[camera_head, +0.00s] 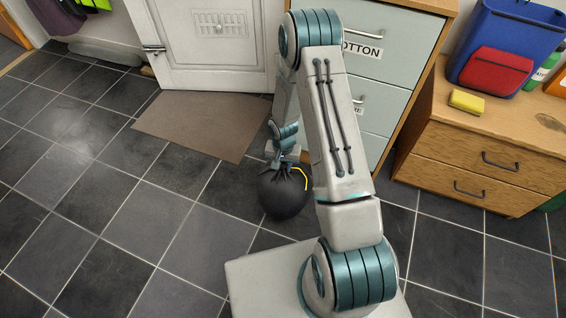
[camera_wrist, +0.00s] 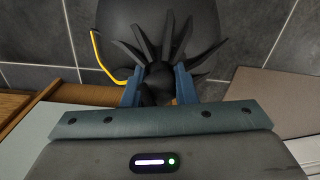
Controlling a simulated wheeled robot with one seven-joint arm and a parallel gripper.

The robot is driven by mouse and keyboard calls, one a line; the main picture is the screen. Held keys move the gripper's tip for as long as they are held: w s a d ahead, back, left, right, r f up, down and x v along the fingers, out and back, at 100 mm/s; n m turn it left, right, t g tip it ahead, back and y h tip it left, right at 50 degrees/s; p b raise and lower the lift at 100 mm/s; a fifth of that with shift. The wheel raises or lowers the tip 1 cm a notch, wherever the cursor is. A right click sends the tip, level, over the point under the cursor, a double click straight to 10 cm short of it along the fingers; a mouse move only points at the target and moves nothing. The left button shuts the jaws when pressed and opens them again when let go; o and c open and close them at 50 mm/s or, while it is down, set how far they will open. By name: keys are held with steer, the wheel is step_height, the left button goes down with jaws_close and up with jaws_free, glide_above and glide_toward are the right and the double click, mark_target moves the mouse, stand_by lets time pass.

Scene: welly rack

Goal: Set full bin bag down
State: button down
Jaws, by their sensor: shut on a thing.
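The full bin bag (camera_head: 283,194) is black and round, with a yellow tie at its neck. It is in front of the drawer unit, beside the doormat, over or on the dark tiled floor; I cannot tell whether its base touches the floor. My gripper (camera_head: 284,160) is above the bag and shut on its gathered neck. In the wrist view the two blue fingers of my gripper (camera_wrist: 160,88) pinch the neck, and the bag (camera_wrist: 150,20) fills the top middle. The bag's underside is hidden.
A brown doormat (camera_head: 203,124) lies before the white door (camera_head: 205,45). A grey drawer unit (camera_head: 385,62) stands behind my arm. A wooden chest (camera_head: 480,150) at right carries a blue bin (camera_head: 510,40), a red pouch (camera_head: 497,70) and a yellow sponge (camera_head: 467,101). The tiled floor (camera_head: 100,210) at left is clear.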

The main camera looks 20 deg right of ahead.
steer(key=shift+w+f+b, duration=0.1)
steer(key=shift+f+b, duration=0.25)
steer(key=shift+f, duration=0.9)
steer(key=shift+f, duration=0.2)
steer(key=c, duration=1.2)
jaws_free()
steer(key=shift+o, duration=0.2)
steer(key=shift+r, duration=0.1)
